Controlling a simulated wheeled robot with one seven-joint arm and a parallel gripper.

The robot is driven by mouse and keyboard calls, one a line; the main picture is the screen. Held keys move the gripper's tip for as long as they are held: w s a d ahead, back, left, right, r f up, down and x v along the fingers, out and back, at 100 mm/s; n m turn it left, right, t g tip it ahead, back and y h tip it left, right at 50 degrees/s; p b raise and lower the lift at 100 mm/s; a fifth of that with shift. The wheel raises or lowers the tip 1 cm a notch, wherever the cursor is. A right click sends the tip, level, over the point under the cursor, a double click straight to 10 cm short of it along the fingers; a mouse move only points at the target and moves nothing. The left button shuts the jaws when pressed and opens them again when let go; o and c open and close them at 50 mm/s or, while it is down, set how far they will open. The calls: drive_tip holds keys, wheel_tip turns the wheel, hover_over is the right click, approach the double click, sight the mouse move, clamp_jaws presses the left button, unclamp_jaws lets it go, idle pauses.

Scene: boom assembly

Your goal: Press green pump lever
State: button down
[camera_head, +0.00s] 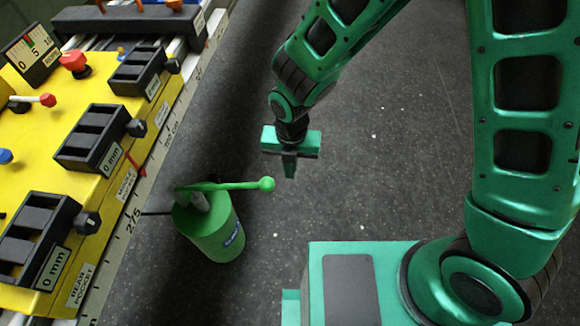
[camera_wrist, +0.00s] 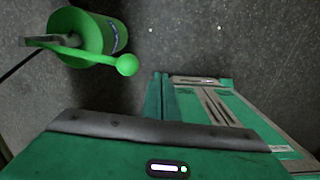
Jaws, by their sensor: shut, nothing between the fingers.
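The green pump (camera_head: 212,230) is an upright cylinder with a blue label, standing on the dark floor beside the yellow bench. Its green lever (camera_head: 235,185) lies nearly level across the top and ends in a round knob (camera_head: 267,184) pointing right. In the wrist view the pump (camera_wrist: 92,38) is at the upper left, with the lever knob (camera_wrist: 127,65) left of my fingers. My gripper (camera_head: 289,176) is shut and empty, pointing down, a little right of the knob and apart from it. The shut fingers also show in the wrist view (camera_wrist: 160,90).
The yellow bench (camera_head: 90,190) with black slotted blocks (camera_head: 95,138), knobs and a ruler edge fills the left side. A dark hose or rod runs from the pump toward the bench. The speckled floor (camera_head: 400,130) right of the pump is clear.

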idle(0.4)
wheel_tip(320, 180, up, 11)
hover_over(266, 181)
drive_tip(key=shift+w+d+f, duration=0.1)
drive_tip(key=shift+f, duration=0.1)
wheel_tip(266, 181, down, 14)
idle(0.5)
drive_tip(key=shift+f, duration=0.1)
